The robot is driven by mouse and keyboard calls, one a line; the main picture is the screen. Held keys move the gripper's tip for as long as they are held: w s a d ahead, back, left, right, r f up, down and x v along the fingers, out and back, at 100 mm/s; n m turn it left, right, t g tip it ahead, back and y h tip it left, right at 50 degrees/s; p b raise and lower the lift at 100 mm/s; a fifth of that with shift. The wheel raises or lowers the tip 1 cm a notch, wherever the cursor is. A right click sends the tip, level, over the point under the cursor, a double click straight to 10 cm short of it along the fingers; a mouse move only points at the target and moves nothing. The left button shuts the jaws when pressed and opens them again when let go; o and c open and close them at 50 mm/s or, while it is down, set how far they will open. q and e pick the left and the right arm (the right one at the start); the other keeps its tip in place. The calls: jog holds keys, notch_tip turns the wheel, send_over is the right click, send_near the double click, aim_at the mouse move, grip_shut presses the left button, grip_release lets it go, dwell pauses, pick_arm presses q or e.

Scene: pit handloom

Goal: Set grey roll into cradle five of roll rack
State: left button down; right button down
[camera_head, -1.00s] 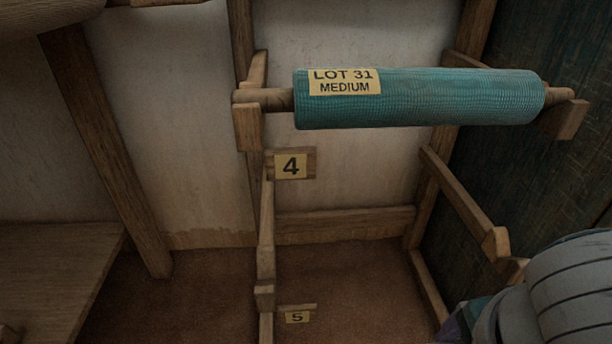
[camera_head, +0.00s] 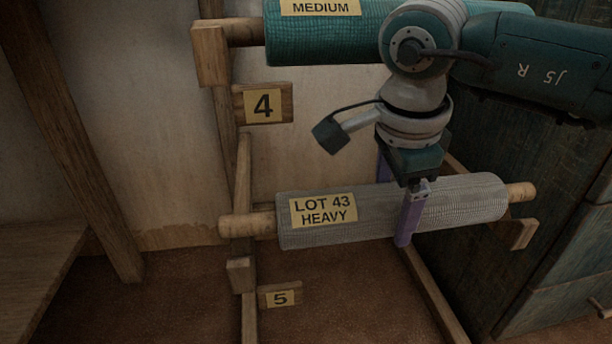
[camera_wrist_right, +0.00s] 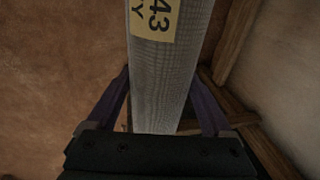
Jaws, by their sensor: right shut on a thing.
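The grey roll (camera_head: 370,222), labelled "LOT 43 HEAVY", has wooden ends. My right gripper (camera_head: 400,205) comes from above and is shut around it, right of its middle. In the right wrist view the grey roll (camera_wrist_right: 165,85) runs between the purple fingers. The roll is nearly level, its right end slightly higher in the picture. The roll rack has a "5" tag (camera_head: 280,298) at lower left. Cradle five's left arm (camera_head: 240,275) and right arm (camera_head: 523,235) show below the roll's ends, apparently with a gap. My left gripper is not in view.
A teal roll (camera_head: 325,38), labelled "MEDIUM", rests in the cradle above, with the "4" tag (camera_head: 263,104) below its left end. My right arm passes in front of the teal roll. A slanted wooden post (camera_head: 75,150) stands left, and a dark cabinet (camera_head: 570,260) right.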

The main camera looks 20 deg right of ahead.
aim_at(390, 225)
notch_tip(390, 225, down, 3)
jog(key=shift+s+f+b, duration=0.1)
jog(key=shift+f+b, duration=0.1)
jog(key=shift+b, duration=0.95)
jog(key=shift+r, duration=0.15)
jog(key=shift+c, duration=1.1)
grip_release()
jog(key=shift+f, duration=0.2)
jog(key=shift+o, duration=1.1)
jog(key=shift+r, duration=0.1)
jog(key=p+v, duration=0.8)
jog(key=v, duration=0.4)
jog(key=shift+r, duration=0.1)
